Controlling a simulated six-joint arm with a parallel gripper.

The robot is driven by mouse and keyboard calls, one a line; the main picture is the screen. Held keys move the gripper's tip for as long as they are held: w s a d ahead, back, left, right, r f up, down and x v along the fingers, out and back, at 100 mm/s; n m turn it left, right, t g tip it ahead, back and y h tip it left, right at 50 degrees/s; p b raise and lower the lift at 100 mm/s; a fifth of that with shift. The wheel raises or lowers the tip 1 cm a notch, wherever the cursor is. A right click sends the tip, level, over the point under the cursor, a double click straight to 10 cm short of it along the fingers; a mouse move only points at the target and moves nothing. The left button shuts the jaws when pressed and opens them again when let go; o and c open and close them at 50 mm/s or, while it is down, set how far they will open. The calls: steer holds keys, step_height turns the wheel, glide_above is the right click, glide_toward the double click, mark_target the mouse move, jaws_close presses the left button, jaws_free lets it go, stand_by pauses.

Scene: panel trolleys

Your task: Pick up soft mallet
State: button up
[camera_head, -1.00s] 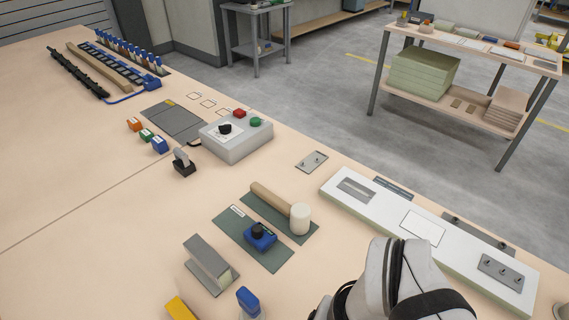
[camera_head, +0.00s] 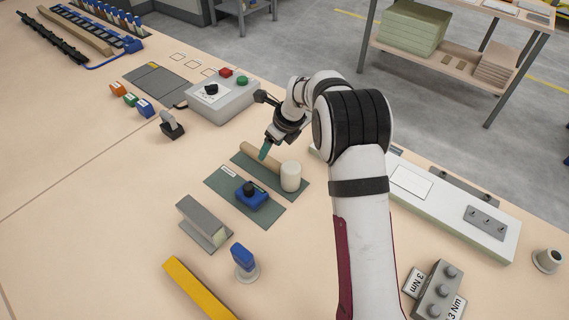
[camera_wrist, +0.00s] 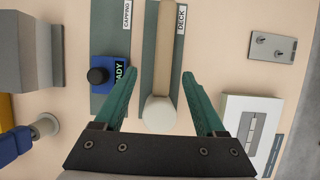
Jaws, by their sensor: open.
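The soft mallet has a wooden handle (camera_head: 262,159) and a pale cylindrical head (camera_head: 290,176), and lies on a dark green mat (camera_head: 244,154). In the wrist view its handle (camera_wrist: 166,50) runs away from me and its head (camera_wrist: 159,113) is nearest, on the mat labelled DECK.
A blue tool with a black knob (camera_head: 251,195) sits on the mat beside the mallet, left of my fingers. A grey control box (camera_head: 222,103) stands behind. A white panel (camera_head: 450,212) lies to the right. A grey channel block (camera_head: 203,222) is in front.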

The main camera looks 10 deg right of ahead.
mark_target(265, 160)
steer(key=x, duration=1)
steer(key=shift+w+d, duration=0.15)
steer(key=shift+d, duration=0.1)
jaws_close()
steer(key=shift+r, duration=0.1)
stand_by(0.7)
